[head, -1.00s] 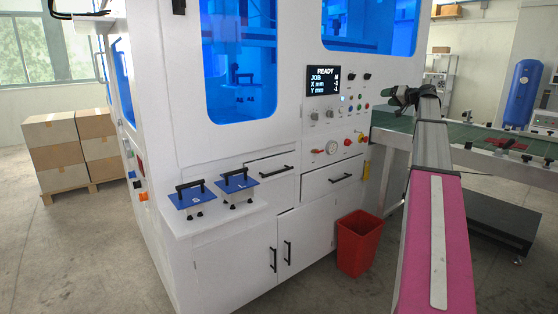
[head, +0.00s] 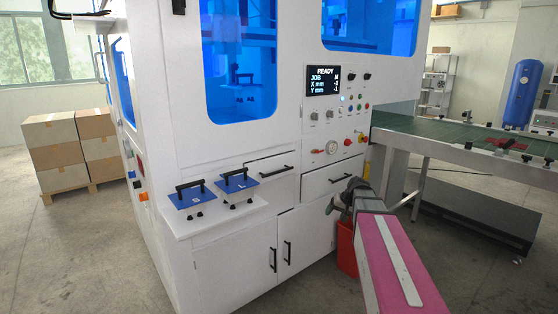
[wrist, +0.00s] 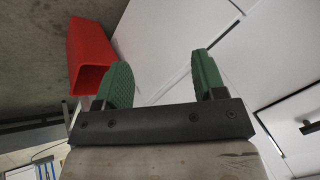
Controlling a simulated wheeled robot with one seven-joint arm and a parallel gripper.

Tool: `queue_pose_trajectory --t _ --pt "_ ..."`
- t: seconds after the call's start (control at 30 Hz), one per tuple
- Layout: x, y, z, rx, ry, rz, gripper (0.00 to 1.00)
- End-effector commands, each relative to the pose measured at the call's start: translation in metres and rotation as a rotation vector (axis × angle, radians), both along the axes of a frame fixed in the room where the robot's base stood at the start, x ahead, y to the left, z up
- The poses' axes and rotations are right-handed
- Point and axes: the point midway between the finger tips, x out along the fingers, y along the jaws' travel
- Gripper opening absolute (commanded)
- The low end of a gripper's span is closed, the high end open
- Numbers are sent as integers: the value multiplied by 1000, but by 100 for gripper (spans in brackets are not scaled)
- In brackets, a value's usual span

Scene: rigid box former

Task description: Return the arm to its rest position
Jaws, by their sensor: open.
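My gripper (wrist: 162,82) is open and empty, with two green fingers apart in the wrist view. In the head view my gripper (head: 338,200) is at the end of my pink and grey arm (head: 395,255), low in front of the white machine (head: 225,235). It is near the lower drawer and above or in front of the red bin (head: 346,250), which my arm partly hides. The red bin (wrist: 92,50) also shows beside the left finger in the wrist view.
Two blue plates with black handles (head: 193,194) rest on the machine's side shelf. A green conveyor table (head: 450,138) stands at the right, and stacked cartons (head: 70,150) on a pallet at the left.

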Motion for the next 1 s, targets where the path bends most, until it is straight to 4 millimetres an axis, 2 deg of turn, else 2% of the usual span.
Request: queue_pose_trajectory --t 0.03,0.2,0.3,0.4,0.5,0.6,1.0 --pt "-34 14 -21 -36 46 9 64" --pt "-117 40 -77 -180 181 35 64" --pt "-159 48 -100 -260 241 48 64" --pt "-191 52 -114 -325 284 59 64" --pt "-210 53 -122 -368 309 66 64" --pt "-217 54 -126 -388 319 68 64" --pt "-217 54 -126 -391 321 69 64"
